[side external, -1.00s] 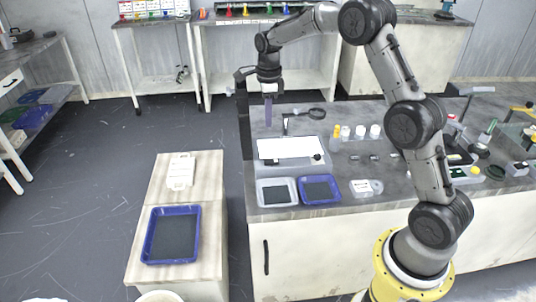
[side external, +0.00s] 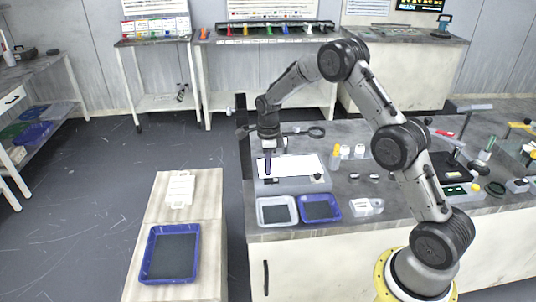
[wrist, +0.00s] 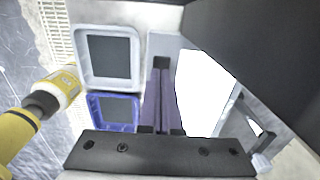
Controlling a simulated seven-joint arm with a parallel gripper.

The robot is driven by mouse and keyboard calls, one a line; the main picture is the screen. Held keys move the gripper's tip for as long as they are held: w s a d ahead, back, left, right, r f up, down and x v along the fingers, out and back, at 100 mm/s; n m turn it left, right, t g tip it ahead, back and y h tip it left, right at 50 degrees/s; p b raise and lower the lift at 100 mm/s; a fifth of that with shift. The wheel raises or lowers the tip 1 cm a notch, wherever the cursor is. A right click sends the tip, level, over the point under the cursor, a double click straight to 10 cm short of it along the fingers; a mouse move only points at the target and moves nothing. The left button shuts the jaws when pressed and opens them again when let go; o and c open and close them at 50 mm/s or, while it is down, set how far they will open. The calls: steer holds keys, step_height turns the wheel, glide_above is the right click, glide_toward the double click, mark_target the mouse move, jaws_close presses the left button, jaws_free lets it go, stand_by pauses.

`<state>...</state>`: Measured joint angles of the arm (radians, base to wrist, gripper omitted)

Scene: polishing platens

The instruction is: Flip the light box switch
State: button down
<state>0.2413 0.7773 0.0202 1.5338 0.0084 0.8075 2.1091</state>
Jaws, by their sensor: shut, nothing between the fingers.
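The light box (side external: 262,188) lies on the bench with a bright white panel (side external: 295,166); the panel also shows in the wrist view (wrist: 200,92). A small black piece, apparently the switch (wrist: 161,62), sits at the box's front left edge. A round black knob (side external: 318,176) is at its front right corner. My gripper (side external: 268,174) points down over the left front of the box, its purple fingers shut and empty. In the wrist view the fingertips (wrist: 158,72) are close to the black piece; I cannot tell whether they touch it.
A pale tray (side external: 260,218) and a blue tray (side external: 338,215) sit in front of the box. A magnifier (side external: 316,132) stands behind it, and white and yellow-capped bottles (side external: 347,152) are to the right. A dark upright post (side external: 240,150) stands at the bench's left edge.

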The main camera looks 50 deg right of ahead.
mark_target(269, 180)
steer(key=shift+f, duration=1.3)
steer(key=shift+a+f, duration=0.1)
steer(key=shift+f, duration=0.1)
steer(key=shift+s, duration=0.1)
steer(key=shift+s+d+r, duration=0.2)
steer(key=shift+s+d, duration=0.25)
steer(key=shift+d, duration=0.15)
steer(key=shift+r, duration=0.1)
step_height(269, 180, up, 14)
steer(key=w+a, duration=0.1)
steer(key=shift+w+a, duration=0.35)
steer(key=shift+w, duration=0.05)
